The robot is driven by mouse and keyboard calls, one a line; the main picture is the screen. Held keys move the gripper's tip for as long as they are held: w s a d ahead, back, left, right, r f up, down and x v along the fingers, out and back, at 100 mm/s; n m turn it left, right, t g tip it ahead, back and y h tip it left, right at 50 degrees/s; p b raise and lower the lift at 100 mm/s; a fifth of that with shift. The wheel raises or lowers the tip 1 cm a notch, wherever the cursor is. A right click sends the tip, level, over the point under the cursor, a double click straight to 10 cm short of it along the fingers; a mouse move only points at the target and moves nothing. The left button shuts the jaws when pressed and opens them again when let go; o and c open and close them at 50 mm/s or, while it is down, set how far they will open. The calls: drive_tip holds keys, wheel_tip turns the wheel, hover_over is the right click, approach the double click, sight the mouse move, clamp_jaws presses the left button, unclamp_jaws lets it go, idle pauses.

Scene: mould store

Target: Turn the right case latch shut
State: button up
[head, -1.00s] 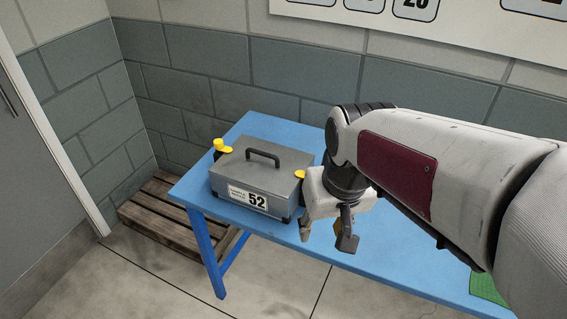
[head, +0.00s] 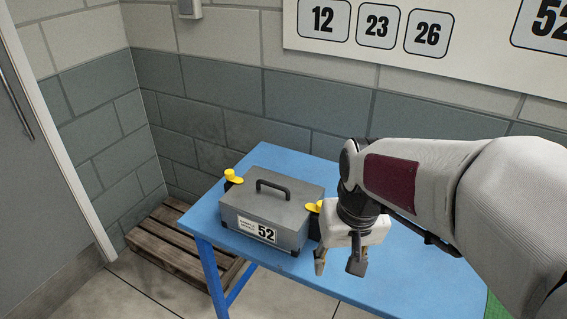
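The grey case (head: 265,213) with a dark top handle and a label reading 52 stands on the blue table (head: 300,277) near its left end. The left latch (head: 232,176) is yellow, at the case's left side. My gripper (head: 338,268) points down just right of the case. Its two fingers are apart with nothing visible between them. I cannot tell whether it touches the case or latch.
A wooden pallet (head: 178,242) lies on the floor left of the table. A block wall stands close behind, with a number board (head: 420,40) on it. A green mat (head: 497,306) shows at the table's lower right. The tabletop in front of my gripper is clear.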

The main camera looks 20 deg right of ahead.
drive_tip(key=w+d+f+n, duration=0.1)
drive_tip(key=w+d+f, duration=0.15)
drive_tip(key=w, duration=0.55)
drive_tip(key=w+d+f, duration=0.2)
drive_tip(key=w+d, duration=0.2)
drive_tip(key=w, duration=0.3)
drive_tip(key=n+t, duration=0.3)
approach(316, 205)
drive_tip(key=shift+s+d+r+y, duration=0.3)
drive_tip(key=shift+s+d+r, duration=0.4)
drive_tip(key=shift+r, duration=0.15)
drive_tip(key=shift+f+g, duration=0.1)
drive_tip(key=shift+g, duration=0.2)
drive_tip(key=shift+x, duration=3.8)
drive_tip(key=shift+w, duration=0.1)
clamp_jaws()
